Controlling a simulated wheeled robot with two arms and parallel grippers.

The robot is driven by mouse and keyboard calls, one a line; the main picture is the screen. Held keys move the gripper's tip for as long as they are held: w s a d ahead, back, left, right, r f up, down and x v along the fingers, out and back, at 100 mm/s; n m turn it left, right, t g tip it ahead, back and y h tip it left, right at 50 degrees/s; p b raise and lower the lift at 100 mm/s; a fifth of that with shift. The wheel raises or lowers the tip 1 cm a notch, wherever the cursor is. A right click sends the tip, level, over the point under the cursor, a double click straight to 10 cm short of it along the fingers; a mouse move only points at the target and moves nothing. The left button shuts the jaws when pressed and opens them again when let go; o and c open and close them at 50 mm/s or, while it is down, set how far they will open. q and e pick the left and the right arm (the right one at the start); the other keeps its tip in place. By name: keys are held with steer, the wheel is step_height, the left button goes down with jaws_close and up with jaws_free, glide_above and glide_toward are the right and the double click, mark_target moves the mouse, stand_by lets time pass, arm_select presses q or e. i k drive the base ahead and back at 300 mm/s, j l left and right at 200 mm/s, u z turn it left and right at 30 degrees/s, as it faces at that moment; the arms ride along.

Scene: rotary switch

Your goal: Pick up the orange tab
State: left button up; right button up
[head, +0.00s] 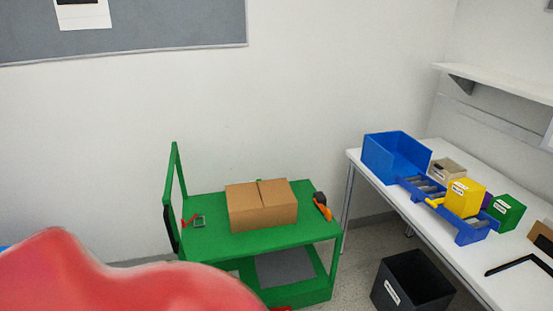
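An orange and black item (322,206) lies at the right end of the top shelf of a green cart (250,240). It is the only orange thing I can make out, and it is too small to tell whether it is the orange tab. A closed cardboard box (262,205) stands on the cart just to its left. Neither of my grippers shows in the head view, so I cannot see how they stand relative to it.
A large red rounded shape fills the lower left, close to the camera. A white table (430,225) at the right holds a blue bin (396,155), a yellow box (465,197) and a green box (507,210). A black bin (412,280) stands on the floor between.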

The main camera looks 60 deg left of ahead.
mark_target(327, 218)
steer(key=u, duration=1.35)
